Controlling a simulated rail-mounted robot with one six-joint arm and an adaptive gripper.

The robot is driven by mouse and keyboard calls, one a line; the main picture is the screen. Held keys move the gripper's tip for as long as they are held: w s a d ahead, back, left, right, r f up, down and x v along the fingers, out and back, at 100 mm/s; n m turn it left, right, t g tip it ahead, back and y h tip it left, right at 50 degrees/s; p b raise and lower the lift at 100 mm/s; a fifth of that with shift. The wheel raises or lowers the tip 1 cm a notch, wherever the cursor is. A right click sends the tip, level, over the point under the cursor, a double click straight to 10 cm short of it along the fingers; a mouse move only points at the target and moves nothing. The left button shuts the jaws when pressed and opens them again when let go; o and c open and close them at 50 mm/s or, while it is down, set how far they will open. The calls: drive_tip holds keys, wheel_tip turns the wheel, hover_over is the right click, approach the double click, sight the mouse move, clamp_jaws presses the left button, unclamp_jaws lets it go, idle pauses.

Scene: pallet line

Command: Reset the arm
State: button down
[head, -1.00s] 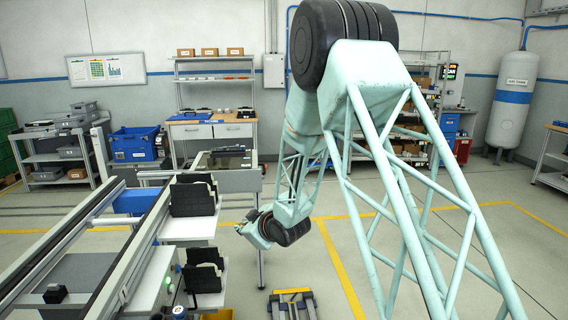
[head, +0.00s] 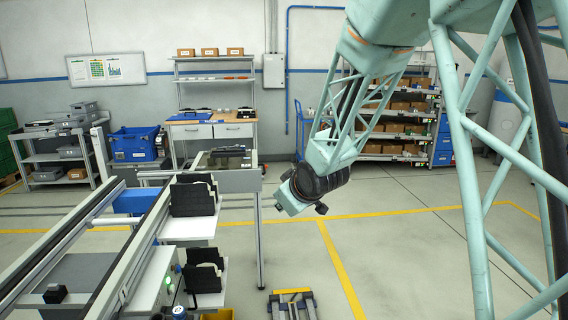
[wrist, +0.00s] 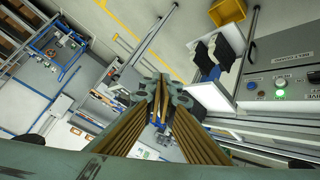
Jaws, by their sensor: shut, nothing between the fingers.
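My gripper (wrist: 160,88) shows in the wrist view, its two ribbed brown fingers meeting at their tips, shut with nothing between them. It hangs in the air, apart from everything around it. In the head view my arm, pale green with lattice links, reaches in from the right. Its wrist end is right of the conveyor's end, above open floor. The fingers cannot be made out in the head view.
The conveyor (head: 118,262) runs along the left, with black bins (head: 194,196) on its side shelves. A yellow-ended floor stand (head: 292,292) is below. A blue crate (head: 135,144), workbench (head: 212,130) and shelving (head: 405,125) stand behind. The floor right of the conveyor is mostly clear.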

drive_tip(key=s+d+r+m+g+h, duration=0.1)
drive_tip(key=s+d+r+m, duration=0.1)
drive_tip(key=s+d+r, duration=0.35)
drive_tip(key=s+d+r+m+h, duration=0.1)
drive_tip(key=s+d+r, duration=0.1)
drive_tip(key=s+d, duration=0.6)
drive_tip(key=s+d+r+m+g+h, duration=0.1)
drive_tip(key=s+d+r+m, duration=0.2)
drive_tip(key=s, duration=0.7)
drive_tip(key=s+d+r+m+g, duration=0.1)
drive_tip(key=s+d, duration=0.1)
drive_tip(key=s, duration=1.4)
drive_tip(key=s+d+r+m+g, duration=0.1)
drive_tip(key=s+d+m+g, duration=0.1)
drive_tip(key=s, duration=1.5)
drive_tip(key=shift+s+d+r+m+g, duration=0.15)
drive_tip(key=shift+s+d+m+g, duration=0.15)
drive_tip(key=shift+d, duration=0.35)
